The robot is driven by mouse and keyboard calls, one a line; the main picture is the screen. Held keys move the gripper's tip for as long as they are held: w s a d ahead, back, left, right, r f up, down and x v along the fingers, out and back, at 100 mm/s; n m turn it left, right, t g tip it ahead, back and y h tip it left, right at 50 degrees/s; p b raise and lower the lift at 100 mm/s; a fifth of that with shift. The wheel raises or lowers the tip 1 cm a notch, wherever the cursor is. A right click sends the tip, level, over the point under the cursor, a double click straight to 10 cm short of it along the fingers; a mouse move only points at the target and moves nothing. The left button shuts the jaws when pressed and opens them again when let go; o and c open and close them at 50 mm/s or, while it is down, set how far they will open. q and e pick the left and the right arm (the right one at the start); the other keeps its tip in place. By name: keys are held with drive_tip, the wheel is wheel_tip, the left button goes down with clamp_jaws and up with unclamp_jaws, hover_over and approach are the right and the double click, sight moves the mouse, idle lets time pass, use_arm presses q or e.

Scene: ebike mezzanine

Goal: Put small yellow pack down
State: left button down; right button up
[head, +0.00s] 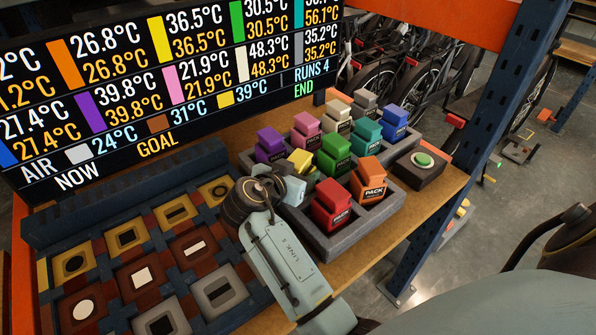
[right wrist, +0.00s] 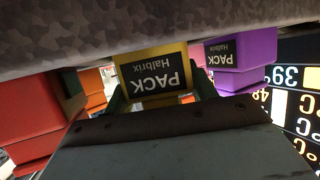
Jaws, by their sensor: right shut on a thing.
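The small yellow pack (head: 300,160) is in the dark grey tray of packs, between the purple pack (head: 270,145) and the red pack (head: 332,205). My right gripper (head: 297,182) is shut on it; the wrist and arm hide part of the pack in the head view. In the right wrist view the yellow pack (right wrist: 152,75) sits between the fingers with its label upside down. Whether its base touches the tray (head: 345,245) cannot be told. My left gripper is not in view.
Green (head: 333,155), orange (head: 369,182) and several other packs stand close by in the tray. A green button box (head: 418,168) is to the right. A board of patterned pads (head: 140,270) lies left. A temperature display (head: 170,80) stands behind.

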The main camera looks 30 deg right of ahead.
drive_tip(key=o, duration=1.3)
drive_tip(key=shift+s+a+r, duration=0.15)
drive_tip(key=shift+a, duration=0.15)
drive_tip(key=v, duration=0.6)
drive_tip(key=shift+s+a+r, duration=0.2)
drive_tip(key=shift+a, duration=0.1)
